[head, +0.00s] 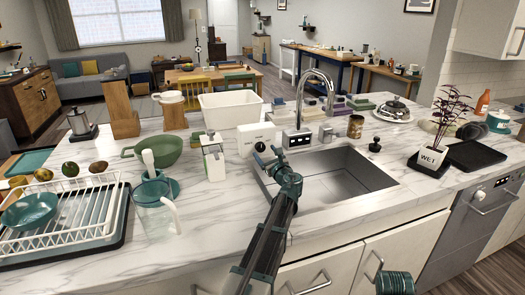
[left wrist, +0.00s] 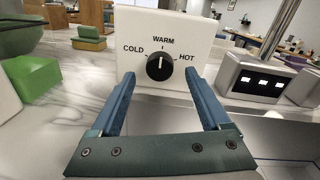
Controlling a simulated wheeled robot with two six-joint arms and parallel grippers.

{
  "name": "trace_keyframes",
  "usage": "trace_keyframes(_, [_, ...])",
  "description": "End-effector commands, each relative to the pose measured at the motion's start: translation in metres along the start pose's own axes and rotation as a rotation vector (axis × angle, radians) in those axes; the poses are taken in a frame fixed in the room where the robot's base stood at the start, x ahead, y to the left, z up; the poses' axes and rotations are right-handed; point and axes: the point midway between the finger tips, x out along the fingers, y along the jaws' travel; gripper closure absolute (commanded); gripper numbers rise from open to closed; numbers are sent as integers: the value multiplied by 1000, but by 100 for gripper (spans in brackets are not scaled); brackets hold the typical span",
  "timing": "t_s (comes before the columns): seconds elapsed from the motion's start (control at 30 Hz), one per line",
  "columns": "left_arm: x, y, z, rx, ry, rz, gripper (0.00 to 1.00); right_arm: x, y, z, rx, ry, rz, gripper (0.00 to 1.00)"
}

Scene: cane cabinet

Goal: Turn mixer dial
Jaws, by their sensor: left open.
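The mixer is a white box (head: 257,138) on the counter behind the sink's left end. In the left wrist view its front (left wrist: 205,50) reads COLD, WARM and HOT around a round black dial (left wrist: 159,67). The dial's white mark points roughly up, toward WARM. My left gripper (head: 269,156) is in front of the box. In the left wrist view its blue fingers (left wrist: 160,75) are open, with one tip to each side of the dial. A gap shows between the fingers and the dial; whether the tips reach its depth I cannot tell. My right gripper is not in view.
The sink (head: 340,178) lies right of my left gripper, with a tall faucet (head: 318,90) behind it. A small display unit (left wrist: 255,80) stands right of the mixer. A soap bottle (head: 213,158), green bowl (head: 160,150) and clear jug (head: 155,208) stand to the left.

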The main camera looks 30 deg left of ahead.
Motion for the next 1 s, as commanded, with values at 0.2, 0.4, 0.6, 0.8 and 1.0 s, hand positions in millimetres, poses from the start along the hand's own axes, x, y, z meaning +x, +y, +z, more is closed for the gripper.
trace_keyframes(0.2, [26, 0, 0, 0, 0, 1, 20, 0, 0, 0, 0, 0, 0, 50])
trace_keyframes(0.4, [33, 0, 0, 0, 0, 0, 20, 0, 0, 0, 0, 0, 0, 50])
trace_keyframes(0.6, [33, 0, 0, 0, 0, 0, 20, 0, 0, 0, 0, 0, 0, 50])
trace_keyframes(0.8, [32, 0, 0, 0, 0, 0, 49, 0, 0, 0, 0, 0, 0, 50])
trace_keyframes(1.0, [32, 0, 0, 0, 0, 0, 85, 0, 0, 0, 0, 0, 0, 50])
